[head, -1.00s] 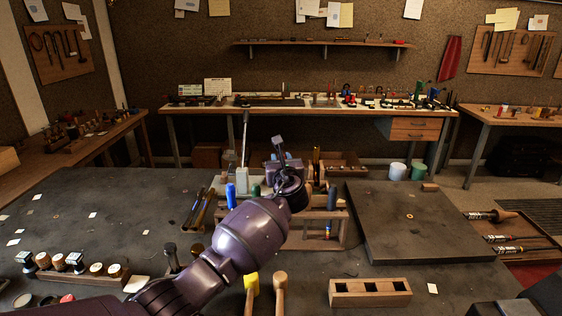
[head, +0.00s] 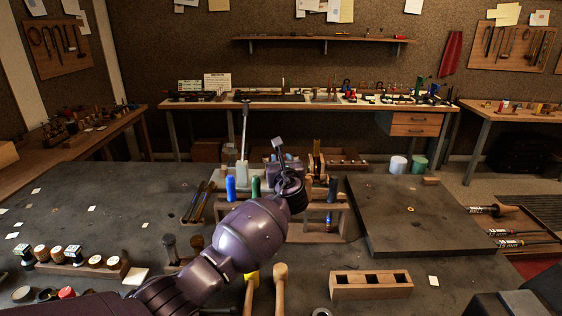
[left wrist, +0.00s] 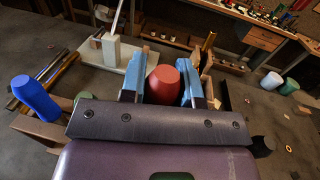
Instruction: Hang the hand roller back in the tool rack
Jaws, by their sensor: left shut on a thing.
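The wooden tool rack (head: 337,207) stands on the dark bench in the middle of the head view, partly behind my left arm. A blue handle (head: 230,188) and a green handle (head: 255,187) stand upright at its left side. My left gripper (head: 284,162) is over the rack. In the left wrist view its blue fingers (left wrist: 163,78) are shut on a red handle (left wrist: 164,86), apparently the hand roller's. The roller's lower part is hidden, so I cannot tell whether it is seated in the rack. My right gripper is out of view.
A thin upright rod on a pale base (head: 243,160) stands just behind the rack. A dark slab (head: 415,215) lies to the right. A wooden block with square holes (head: 371,284) is in front.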

